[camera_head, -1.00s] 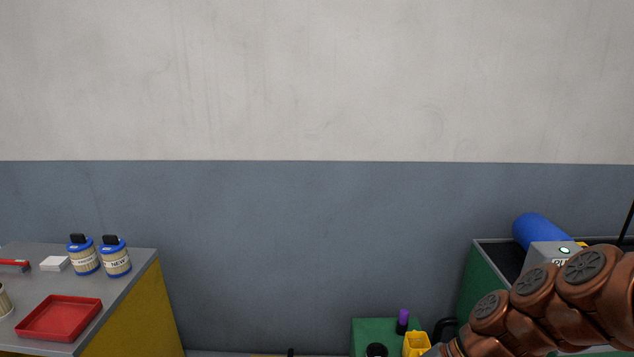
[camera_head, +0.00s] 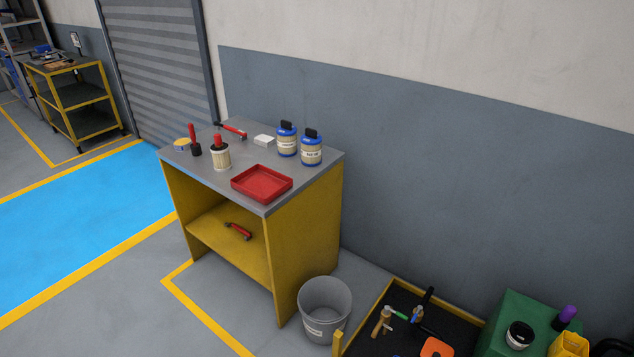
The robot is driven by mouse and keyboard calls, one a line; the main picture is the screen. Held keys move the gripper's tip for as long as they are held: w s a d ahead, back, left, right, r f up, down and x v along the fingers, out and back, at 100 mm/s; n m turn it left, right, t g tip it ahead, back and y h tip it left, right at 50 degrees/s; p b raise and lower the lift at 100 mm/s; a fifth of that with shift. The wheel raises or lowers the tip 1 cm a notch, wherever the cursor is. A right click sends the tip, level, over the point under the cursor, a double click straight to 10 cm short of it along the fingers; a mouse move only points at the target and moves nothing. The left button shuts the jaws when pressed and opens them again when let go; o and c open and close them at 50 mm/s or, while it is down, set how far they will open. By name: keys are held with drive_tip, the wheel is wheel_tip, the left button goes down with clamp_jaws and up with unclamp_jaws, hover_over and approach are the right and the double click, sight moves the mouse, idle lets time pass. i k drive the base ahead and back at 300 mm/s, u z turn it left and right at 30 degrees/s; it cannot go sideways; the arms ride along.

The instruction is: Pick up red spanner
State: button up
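A red-handled tool (camera_head: 233,131) lies on the grey top of the yellow workbench (camera_head: 310,225), near its back edge. A second red tool with dark ends (camera_head: 238,231) lies on the bench's lower shelf. Both are small in view, and I cannot tell for sure which one is the red spanner. My gripper is not in view.
The blue floor area (camera_head: 85,210) is clear.

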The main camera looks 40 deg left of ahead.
sight(234, 225)
drive_tip(key=u, duration=2.1)
drive_tip(key=i, duration=1.85)
drive_tip(key=u, duration=0.7)
drive_tip(key=i, duration=0.55)
drive_tip(key=u, duration=0.2)
